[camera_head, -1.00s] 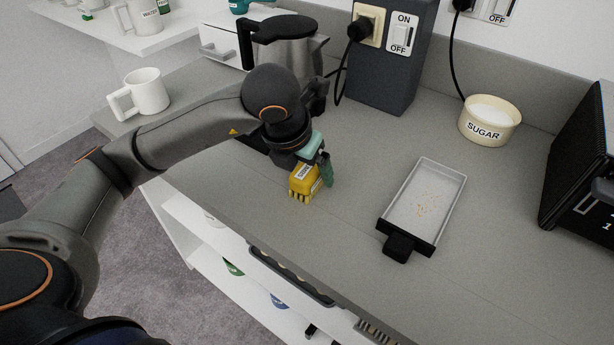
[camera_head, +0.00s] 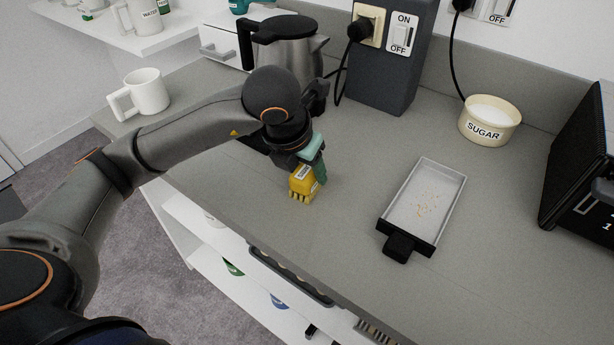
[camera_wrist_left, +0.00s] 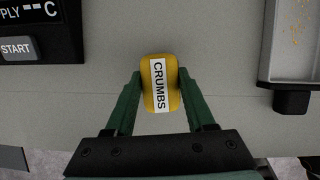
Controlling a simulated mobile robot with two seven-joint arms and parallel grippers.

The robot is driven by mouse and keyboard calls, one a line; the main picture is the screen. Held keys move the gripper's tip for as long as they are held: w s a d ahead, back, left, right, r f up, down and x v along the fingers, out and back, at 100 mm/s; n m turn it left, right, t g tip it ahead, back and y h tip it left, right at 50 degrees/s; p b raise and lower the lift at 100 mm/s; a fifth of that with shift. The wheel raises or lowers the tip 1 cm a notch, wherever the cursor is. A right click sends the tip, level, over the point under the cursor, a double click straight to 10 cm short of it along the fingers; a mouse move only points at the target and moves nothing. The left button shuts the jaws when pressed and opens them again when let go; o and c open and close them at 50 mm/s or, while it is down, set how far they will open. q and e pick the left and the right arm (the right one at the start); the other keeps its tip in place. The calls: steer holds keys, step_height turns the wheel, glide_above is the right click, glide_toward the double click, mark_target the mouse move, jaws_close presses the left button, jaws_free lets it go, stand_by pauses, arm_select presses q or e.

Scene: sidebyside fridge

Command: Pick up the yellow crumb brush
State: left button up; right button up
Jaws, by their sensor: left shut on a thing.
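The yellow crumb brush (camera_head: 301,186) is at the counter's front left in the head view, bristles pointing down. It also shows in the left wrist view (camera_wrist_left: 153,85), with a white CRUMBS label on top. My left gripper (camera_head: 313,176) is shut on the brush. In the left wrist view its green fingers (camera_wrist_left: 160,97) press on both sides of the brush. Whether the bristles touch the counter or hang just above it, I cannot tell. My right gripper is out of view.
A crumb tray (camera_head: 425,204) with crumbs and a black handle lies to the right. A sugar bowl (camera_head: 489,120), a kettle (camera_head: 284,50), a dark socket tower (camera_head: 390,65) and a white mug (camera_head: 146,91) stand around. The counter between brush and tray is clear.

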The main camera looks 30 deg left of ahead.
arm_select(q)
jaws_close()
